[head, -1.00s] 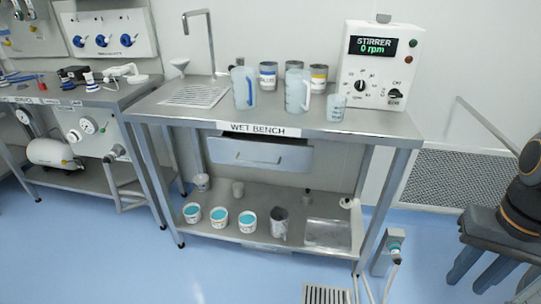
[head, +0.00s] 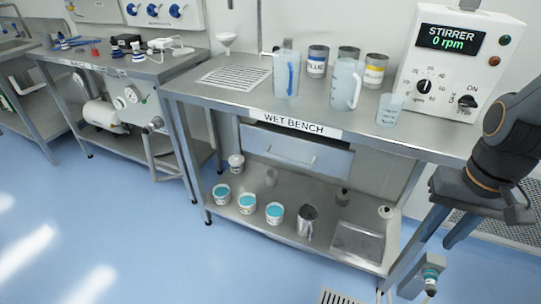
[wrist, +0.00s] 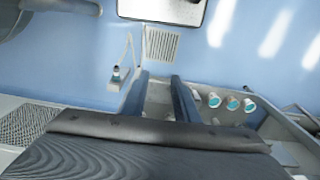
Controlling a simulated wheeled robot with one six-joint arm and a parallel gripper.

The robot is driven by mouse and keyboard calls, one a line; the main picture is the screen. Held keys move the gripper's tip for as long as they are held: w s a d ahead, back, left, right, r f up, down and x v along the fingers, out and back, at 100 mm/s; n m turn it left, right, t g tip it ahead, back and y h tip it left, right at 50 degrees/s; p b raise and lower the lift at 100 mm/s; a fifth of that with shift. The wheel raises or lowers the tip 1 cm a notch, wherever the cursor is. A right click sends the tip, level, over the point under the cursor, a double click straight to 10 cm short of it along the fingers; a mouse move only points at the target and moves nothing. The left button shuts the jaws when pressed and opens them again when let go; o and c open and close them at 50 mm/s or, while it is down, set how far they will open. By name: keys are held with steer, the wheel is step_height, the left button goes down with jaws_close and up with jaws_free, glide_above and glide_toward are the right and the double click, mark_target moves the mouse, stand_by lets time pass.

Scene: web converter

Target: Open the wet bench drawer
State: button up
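The wet bench (head: 230,102) stands in the middle of the head view, with a "WET BENCH" label on its front edge. Its grey drawer (head: 330,160) hangs under the top, with a slim bar handle (head: 285,158) across the front. The drawer looks closed. My gripper (head: 436,238) is at the right of the head view, to the right of the drawer and apart from it. In the wrist view its two dark fingers (wrist: 159,80) are spread apart with nothing held between them. The drawer handle cannot be made out in the wrist view.
The bench top holds jugs (head: 346,84), several cans and a stirrer unit (head: 455,75). The lower shelf (head: 262,222) holds teal-topped tubs (head: 274,212) and a metal cup (head: 307,220). A bench leg (head: 405,205) stands between drawer and gripper.

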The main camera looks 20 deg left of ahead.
mark_target(289, 160)
steer(key=w+a+f+m+t+y+b, duration=0.1)
steer(key=w+a+f+m+t+b, duration=0.2)
steer(key=w+a, duration=0.8)
steer(key=w+a+f+m+t+y+b, duration=0.1)
steer(key=w+a+f+m+t, duration=0.35)
steer(key=w+a, duration=0.6)
steer(key=s+a+f+m+t+h+b, duration=0.2)
steer(key=a+m+t, duration=0.25)
steer(key=a, duration=0.35)
steer(key=s+a+f+m+t+h+b, duration=0.1)
steer(key=s+a+f+m+t+b, duration=0.15)
steer(key=a+m, duration=0.5)
steer(key=shift+n+t, duration=0.35)
steer(key=shift+n, duration=0.2)
steer(key=x, duration=0.5)
steer(key=a+r+p+x, duration=0.1)
steer(key=x, duration=0.1)
steer(key=shift+w+a+f, duration=0.1)
steer(key=shift+w+a, duration=0.05)
steer(key=shift+w, duration=0.2)
jaws_close()
